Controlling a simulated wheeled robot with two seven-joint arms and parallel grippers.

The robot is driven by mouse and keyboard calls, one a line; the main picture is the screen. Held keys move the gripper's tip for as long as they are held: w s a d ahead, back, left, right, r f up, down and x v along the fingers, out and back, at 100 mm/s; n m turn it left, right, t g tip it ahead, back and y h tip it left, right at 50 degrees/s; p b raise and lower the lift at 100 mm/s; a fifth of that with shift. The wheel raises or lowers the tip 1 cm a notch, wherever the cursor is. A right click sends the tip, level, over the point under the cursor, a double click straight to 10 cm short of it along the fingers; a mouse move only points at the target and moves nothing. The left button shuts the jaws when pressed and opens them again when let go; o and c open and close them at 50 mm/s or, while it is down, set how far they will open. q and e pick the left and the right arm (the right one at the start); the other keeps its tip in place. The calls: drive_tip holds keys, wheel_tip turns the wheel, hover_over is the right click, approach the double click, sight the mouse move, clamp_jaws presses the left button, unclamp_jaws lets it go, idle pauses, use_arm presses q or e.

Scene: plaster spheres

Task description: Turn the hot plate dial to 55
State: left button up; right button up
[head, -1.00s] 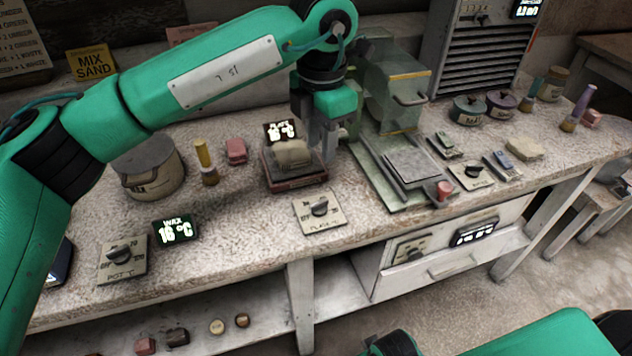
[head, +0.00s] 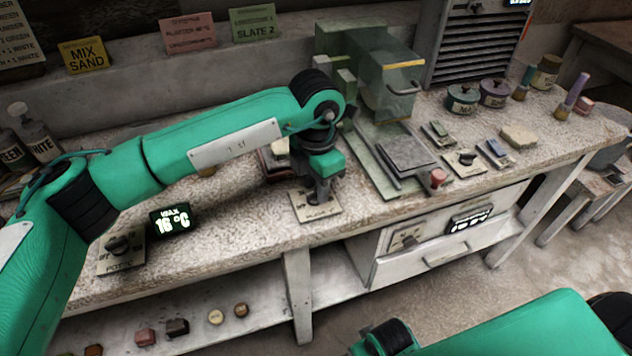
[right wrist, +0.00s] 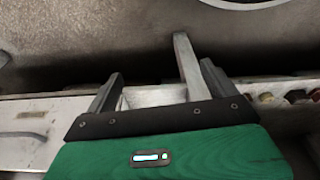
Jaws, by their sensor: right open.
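The hot plate dial sits on a pale square panel (head: 332,210) at the front edge of the bench, in the middle of the head view. My left gripper (head: 320,196) points down over this panel, at the dial. The knob is hidden behind the fingers, so I cannot tell its setting or whether the fingers grip it. The hot plate (head: 270,164) shows only a dark red edge behind my left arm; its temperature display is hidden. In the right wrist view my right gripper (right wrist: 150,62) is open and empty, away from the dial.
A second dial panel (head: 121,262) and a wax display (head: 173,219) reading 16 °C stand to the left. A green press (head: 382,70) with a plate (head: 407,152) and red knob is at right. A drawer unit (head: 440,263) hangs below the bench top.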

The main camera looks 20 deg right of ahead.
use_arm(q)
clamp_jaws()
